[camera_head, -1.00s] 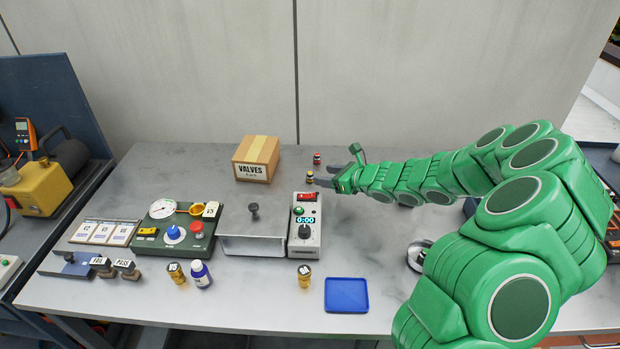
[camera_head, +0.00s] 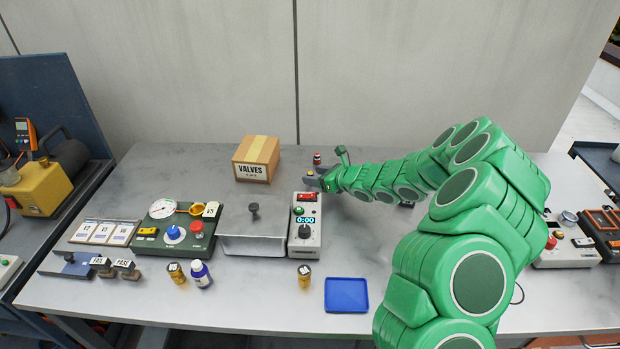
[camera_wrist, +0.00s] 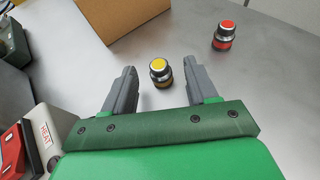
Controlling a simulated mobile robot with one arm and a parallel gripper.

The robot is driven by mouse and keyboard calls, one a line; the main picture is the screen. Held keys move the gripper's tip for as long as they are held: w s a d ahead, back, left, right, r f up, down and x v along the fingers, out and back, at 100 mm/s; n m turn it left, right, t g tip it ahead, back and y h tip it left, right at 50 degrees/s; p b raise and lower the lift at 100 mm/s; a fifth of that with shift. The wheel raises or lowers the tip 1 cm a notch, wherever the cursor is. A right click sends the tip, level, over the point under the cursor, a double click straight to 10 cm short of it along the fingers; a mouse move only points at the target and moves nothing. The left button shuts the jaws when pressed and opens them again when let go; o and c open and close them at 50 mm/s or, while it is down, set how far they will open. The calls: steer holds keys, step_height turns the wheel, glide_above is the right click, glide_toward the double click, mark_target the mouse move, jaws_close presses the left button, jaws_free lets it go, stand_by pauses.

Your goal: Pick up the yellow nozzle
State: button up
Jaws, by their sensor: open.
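The yellow nozzle (camera_wrist: 159,70) is a small dark cylinder with a yellow top, standing upright on the grey table in the wrist view. My gripper (camera_wrist: 144,75) is open, with one grey finger on each side of the nozzle. The nozzle is nearer the right finger; I cannot tell whether they touch. In the head view my gripper (camera_head: 314,179) is at the back of the table, and its fingers mostly hide the nozzle there. A similar red-topped nozzle (camera_wrist: 224,34) stands upright beyond and to the right; it also shows in the head view (camera_head: 317,159).
A cardboard box marked VALVES (camera_head: 256,158) stands left of my gripper. A control box with a display (camera_head: 304,231) stands just in front. A blue tray (camera_head: 346,309) lies near the front edge. The table to the right of the control box is mostly clear.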

steer(key=shift+w+a+f, duration=0.25)
steer(key=shift+w+a, duration=0.05)
steer(key=shift+a, duration=0.1)
jaws_close()
steer(key=shift+r, duration=0.1)
